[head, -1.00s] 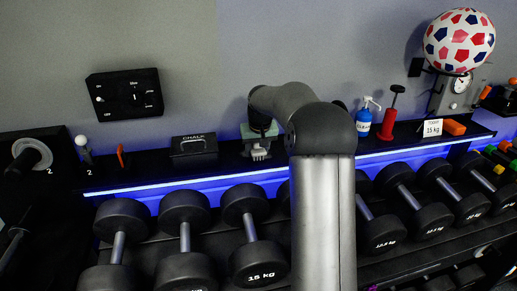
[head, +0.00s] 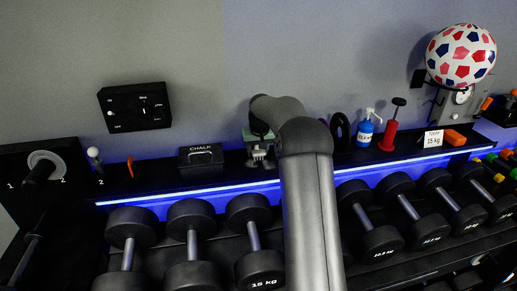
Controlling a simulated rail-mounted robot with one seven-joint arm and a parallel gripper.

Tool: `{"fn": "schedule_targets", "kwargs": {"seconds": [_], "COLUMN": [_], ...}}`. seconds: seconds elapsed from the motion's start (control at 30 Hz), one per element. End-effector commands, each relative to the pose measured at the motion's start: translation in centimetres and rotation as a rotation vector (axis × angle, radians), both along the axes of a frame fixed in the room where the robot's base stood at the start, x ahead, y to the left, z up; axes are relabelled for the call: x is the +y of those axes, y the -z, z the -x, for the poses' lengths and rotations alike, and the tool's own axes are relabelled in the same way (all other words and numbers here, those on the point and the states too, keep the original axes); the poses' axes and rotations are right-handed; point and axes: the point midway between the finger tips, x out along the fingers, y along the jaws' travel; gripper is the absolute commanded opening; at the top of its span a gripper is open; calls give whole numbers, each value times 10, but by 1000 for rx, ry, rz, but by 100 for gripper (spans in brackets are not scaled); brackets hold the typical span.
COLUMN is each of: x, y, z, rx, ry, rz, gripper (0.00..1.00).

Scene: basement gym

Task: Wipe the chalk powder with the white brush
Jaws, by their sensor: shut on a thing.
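My gripper (head: 259,153) is at the black shelf, just right of the chalk box, pointing down and small in view. It is shut on a pale thing, which looks like the white brush (head: 260,161), low over or on the shelf; I cannot tell whether it touches. My own arm hides part of it. A pale green block shape shows at the wrist, just above the gripper. I cannot make out any chalk powder. The black box marked CHALK (head: 201,158) stands on the shelf to the left.
A blue-labelled spray bottle (head: 366,130), a red hand pump (head: 389,132), a "15 kg" card (head: 433,139) and an orange block (head: 455,138) stand on the shelf to the right. A patterned ball (head: 460,55) sits above. Dumbbells (head: 257,235) fill the rack below.

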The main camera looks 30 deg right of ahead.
Motion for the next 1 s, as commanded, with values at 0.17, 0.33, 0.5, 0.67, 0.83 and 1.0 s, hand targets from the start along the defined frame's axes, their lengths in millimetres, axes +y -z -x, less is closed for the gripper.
{"fn": "schedule_targets", "kwargs": {"seconds": [0.17, 0.33, 0.5, 0.67, 0.83, 1.0], "x": [-6, -17, -17, -13, -10, -9], "y": [1, 2, 5, 6, 4, 3], "z": [1, 4, 10, 25, 35, 40], "rx": [-1, 0, 1, 1, 2, 2], "ry": [1, 1, -1, 0, 1, 0], "rz": [0, 0, 1, 1, -1, 0], "gripper": [9, 9, 9, 9, 9, 9]}}
